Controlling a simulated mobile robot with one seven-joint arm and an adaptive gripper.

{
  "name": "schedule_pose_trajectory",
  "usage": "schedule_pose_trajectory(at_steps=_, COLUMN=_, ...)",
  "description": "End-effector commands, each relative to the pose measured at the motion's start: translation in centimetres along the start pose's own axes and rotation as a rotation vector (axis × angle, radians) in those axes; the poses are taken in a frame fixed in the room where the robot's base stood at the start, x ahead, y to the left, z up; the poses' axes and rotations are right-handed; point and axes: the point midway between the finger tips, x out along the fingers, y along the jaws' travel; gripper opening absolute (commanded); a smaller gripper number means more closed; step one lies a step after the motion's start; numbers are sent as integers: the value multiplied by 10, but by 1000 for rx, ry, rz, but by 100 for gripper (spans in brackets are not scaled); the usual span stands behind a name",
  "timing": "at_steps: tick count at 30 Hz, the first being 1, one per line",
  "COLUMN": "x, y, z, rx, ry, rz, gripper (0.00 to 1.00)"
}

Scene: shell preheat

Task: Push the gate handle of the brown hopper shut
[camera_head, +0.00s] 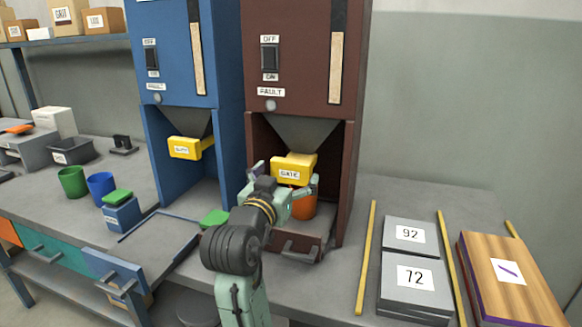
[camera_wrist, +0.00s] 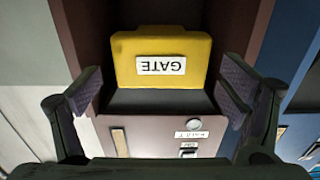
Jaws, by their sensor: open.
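The brown hopper (camera_head: 300,60) stands right of the blue hopper, with a dark funnel above an open bay. Its yellow gate handle (camera_head: 294,166), labelled GATE, juts out under the funnel. In the wrist view the gate handle (camera_wrist: 160,50) appears upside down, centred ahead between the fingers. My gripper (camera_head: 286,189) is open and empty, just in front of the gate handle in the bay mouth. In the wrist view its fingers (camera_wrist: 160,95) are spread wider than the handle. I cannot tell whether anything touches. My wrist hides part of the bay.
An orange cup (camera_head: 304,206) stands below the gate handle, partly hidden by my gripper. The blue hopper (camera_head: 180,50) with its own yellow gate (camera_head: 186,148) is close on the left. Grey plates marked 92 (camera_head: 410,235) and 72 (camera_head: 414,283) lie to the right.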

Motion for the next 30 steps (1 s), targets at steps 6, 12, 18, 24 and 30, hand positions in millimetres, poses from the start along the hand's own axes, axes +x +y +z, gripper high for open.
schedule_pose_trajectory(at_steps=6, x=29, y=0, z=-1, rx=0, ry=0, rz=0, gripper=97)
schedule_pose_trajectory(at_steps=12, x=37, y=0, z=0, rx=1, ry=1, rz=-2, gripper=97)
schedule_pose_trajectory(at_steps=18, x=37, y=0, z=0, rx=1, ry=1, rz=-2, gripper=97)
schedule_pose_trajectory(at_steps=24, x=37, y=-1, z=0, rx=1, ry=1, rz=-2, gripper=83)
schedule_pose_trajectory(at_steps=30, x=37, y=-1, z=0, rx=1, ry=1, rz=-3, gripper=70)
